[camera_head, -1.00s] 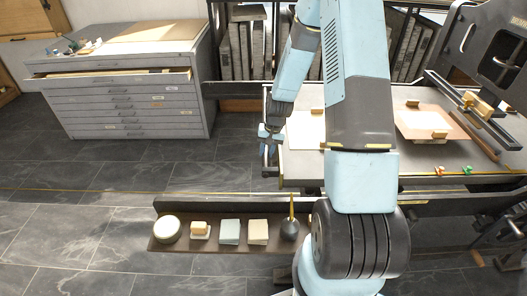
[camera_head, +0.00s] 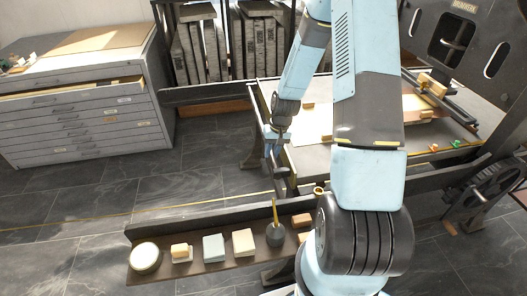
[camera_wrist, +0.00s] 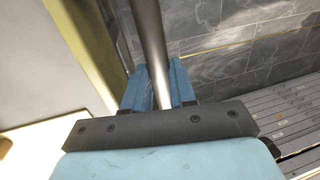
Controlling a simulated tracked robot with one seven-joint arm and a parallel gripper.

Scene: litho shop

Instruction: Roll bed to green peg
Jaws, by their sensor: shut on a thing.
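The press bed (camera_head: 312,160) is a grey slab carrying a white sheet, with a tan board (camera_head: 415,108) toward its right end by the press. The green peg (camera_head: 454,143) sits on the near rail at the right, just right of an orange-red peg (camera_head: 433,148). My gripper (camera_head: 272,138) is at the bed's left end. In the wrist view, its blue fingers (camera_wrist: 158,88) are shut around a round metal handle bar (camera_wrist: 148,35). The bed's middle is hidden behind my arm.
The dark press frame (camera_head: 455,45) with a spoked wheel (camera_head: 487,192) stands at the right. A shelf (camera_head: 135,262) in front holds a round tin, sponges, pads and a dark pot. A grey drawer cabinet (camera_head: 85,120) with one drawer ajar stands left. Tiled floor between is open.

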